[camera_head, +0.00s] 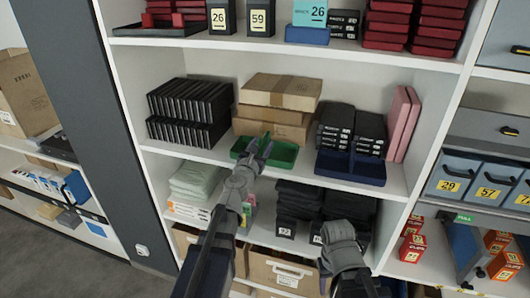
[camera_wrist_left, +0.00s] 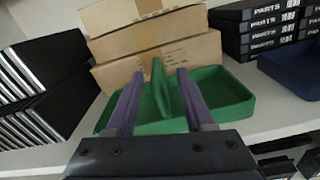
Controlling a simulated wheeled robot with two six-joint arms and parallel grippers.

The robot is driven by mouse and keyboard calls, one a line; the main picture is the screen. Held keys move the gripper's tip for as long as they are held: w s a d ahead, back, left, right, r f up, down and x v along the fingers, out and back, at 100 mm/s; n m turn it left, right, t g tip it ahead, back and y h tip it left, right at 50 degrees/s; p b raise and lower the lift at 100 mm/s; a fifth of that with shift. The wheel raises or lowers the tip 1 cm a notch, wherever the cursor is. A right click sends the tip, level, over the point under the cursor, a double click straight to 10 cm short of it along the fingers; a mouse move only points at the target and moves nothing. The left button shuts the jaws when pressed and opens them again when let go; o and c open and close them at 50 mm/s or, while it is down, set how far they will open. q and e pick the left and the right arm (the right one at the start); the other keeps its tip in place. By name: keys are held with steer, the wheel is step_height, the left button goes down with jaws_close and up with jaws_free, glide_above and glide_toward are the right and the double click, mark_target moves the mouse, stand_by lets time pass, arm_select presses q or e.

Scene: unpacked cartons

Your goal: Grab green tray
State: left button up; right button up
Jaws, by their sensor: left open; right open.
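The green tray (camera_head: 284,155) sits on the middle shelf in front of brown cartons. In the left wrist view the green tray (camera_wrist_left: 232,98) shows a raised upright part in its middle. My left gripper (camera_head: 258,146) is open and reaches over the tray from the front. In the wrist view the two fingers of my left gripper (camera_wrist_left: 158,88) appear on either side of that upright part, with gaps to it. The near part of the tray is hidden by the gripper. My right arm shows low in the head view, without visible fingers.
Brown cartons (camera_head: 276,108) stand right behind the tray. Black cases (camera_head: 188,112) stand to its left. A dark blue tray (camera_head: 351,168) with black boxes is to its right. The shelf above (camera_head: 290,45) limits the height.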

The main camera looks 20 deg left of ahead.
mark_target(268, 133)
arm_select(q)
steer(key=w, duration=0.6)
steer(key=shift+w+a+f, duration=0.15)
steer(key=shift+w+a, duration=0.05)
steer(key=shift+s, duration=0.1)
steer(key=shift+c, duration=0.3)
jaws_close()
stand_by(0.9)
